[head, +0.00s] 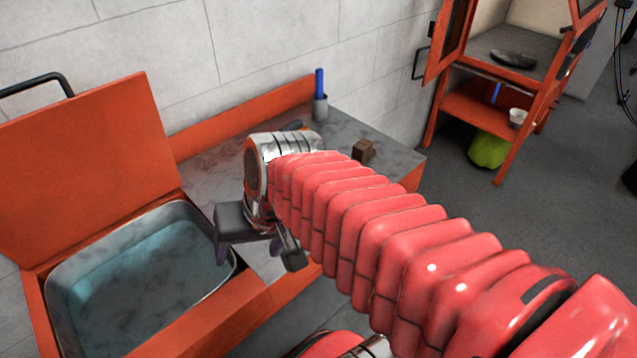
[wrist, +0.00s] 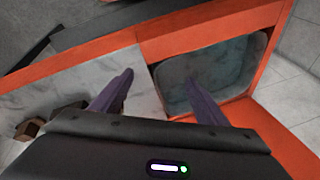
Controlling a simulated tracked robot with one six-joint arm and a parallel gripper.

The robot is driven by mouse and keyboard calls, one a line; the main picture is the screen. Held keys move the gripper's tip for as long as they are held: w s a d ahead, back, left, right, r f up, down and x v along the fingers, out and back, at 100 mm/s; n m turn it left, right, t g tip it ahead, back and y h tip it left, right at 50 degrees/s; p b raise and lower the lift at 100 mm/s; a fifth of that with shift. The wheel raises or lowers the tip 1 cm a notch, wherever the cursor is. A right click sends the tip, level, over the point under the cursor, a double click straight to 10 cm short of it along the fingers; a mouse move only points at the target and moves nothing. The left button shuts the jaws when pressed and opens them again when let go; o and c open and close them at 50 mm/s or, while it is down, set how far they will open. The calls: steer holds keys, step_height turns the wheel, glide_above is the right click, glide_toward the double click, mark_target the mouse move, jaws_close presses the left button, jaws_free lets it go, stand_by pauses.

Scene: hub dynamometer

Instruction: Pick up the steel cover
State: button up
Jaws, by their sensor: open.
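I cannot make out a steel cover for certain in either view. My gripper (head: 248,250) is by the worktop's front part, just right of the sunken basin (head: 228,272). In the wrist view my gripper (wrist: 160,77) has its two purple fingers spread wide, with nothing visible between them. The left finger is over the pale worktop (wrist: 75,88) and the right one over the near part of the basin (wrist: 215,68).
An orange lid (head: 85,150) stands raised behind the basin. A grey cup (head: 320,107) with a blue-handled tool and a brown block (head: 363,150) stand on the worktop. An open orange cabinet (head: 478,105) at right holds a dark object (head: 513,58) and a white cup (head: 518,116).

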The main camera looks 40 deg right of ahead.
steer(key=o, duration=0.7)
steer(key=w+d+f+m+y, duration=0.1)
steer(key=m, duration=0.1)
steer(key=d+f+m+y, duration=0.1)
steer(key=m, duration=0.2)
steer(key=w+d+f+m+y, duration=0.1)
steer(key=f+m, duration=0.1)
steer(key=m, duration=0.1)
steer(key=shift+w+d, duration=0.1)
steer(key=shift+w, duration=0.2)
steer(key=shift+o, duration=0.5)
steer(key=w+d+f+m+t+y, duration=0.1)
steer(key=w+d+m+t, duration=0.2)
steer(key=d+m, duration=0.4)
steer(key=shift+w+d+f+m+t, duration=0.15)
steer(key=shift+d+f+m+t, duration=0.2)
steer(key=shift+m, duration=0.65)
steer(key=s+d+f+m+t+h, duration=0.1)
steer(key=d+m+t, duration=0.1)
steer(key=d+m, duration=0.2)
steer(key=s+d+f+m+t+h, duration=0.1)
steer(key=d+m+h, duration=0.1)
steer(key=d+m, duration=0.3)
steer(key=s+d+f+m+t+h, duration=0.1)
steer(key=d+m, duration=0.4)
steer(key=d, duration=0.6)
steer(key=shift+f+t+h, duration=0.15)
steer(key=shift+t+h, duration=0.55)
steer(key=shift+t, duration=0.15)
steer(key=shift+x, duration=4.35)
